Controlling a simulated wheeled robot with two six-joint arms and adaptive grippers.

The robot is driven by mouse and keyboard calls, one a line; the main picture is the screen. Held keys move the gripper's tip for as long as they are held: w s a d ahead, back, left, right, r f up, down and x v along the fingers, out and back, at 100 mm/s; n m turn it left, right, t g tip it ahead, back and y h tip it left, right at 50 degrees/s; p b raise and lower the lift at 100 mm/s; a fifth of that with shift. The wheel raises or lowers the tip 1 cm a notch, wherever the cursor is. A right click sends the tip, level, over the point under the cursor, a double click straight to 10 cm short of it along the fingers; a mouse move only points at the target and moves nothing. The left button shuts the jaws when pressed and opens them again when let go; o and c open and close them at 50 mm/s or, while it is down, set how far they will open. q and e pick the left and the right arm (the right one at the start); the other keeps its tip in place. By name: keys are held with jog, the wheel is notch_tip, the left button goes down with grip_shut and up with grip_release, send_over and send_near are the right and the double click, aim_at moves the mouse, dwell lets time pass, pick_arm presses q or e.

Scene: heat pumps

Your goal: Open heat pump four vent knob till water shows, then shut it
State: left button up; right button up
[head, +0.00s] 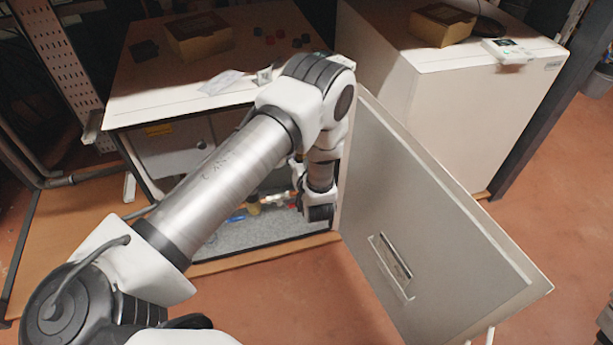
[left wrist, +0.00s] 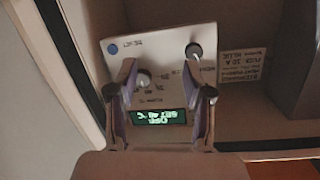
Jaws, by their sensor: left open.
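The heat pump cabinet (head: 118,118) stands open, its grey door (head: 420,220) swung out to the right. My left arm reaches into it. In the left wrist view, my left gripper (left wrist: 161,62) is open and empty, its fingers in front of a white control panel (left wrist: 160,48). The panel shows upside down, with a pale round knob (left wrist: 143,78) between the fingers, a dark knob (left wrist: 194,50) by the right fingertip, a blue button (left wrist: 112,48) and a lit display (left wrist: 159,117). I cannot tell which part is the vent knob. No water is visible. My right gripper is not in view.
Small blue (head: 236,218) and brass-coloured parts (head: 254,208) show low inside the cabinet. A second closed white cabinet (head: 440,110) stands to the right. The door limits room on the right.

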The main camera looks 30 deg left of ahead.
pick_arm(q)
jog(key=w+f+n+y+b, duration=0.2)
jog(key=w+f+b, duration=0.1)
jog(key=f+b, duration=0.45)
jog(key=w+f+n+y+b, duration=0.1)
jog(key=w+f+b, duration=0.3)
jog(key=f+b, duration=0.3)
jog(key=r+b+x, duration=0.1)
jog(key=b+x, duration=0.2)
jog(key=x, duration=0.3)
jog(key=shift+a+r, duration=0.2)
jog(key=shift+a, duration=0.2)
grip_shut()
pick_arm(e)
notch_tip(320, 180, down, 22)
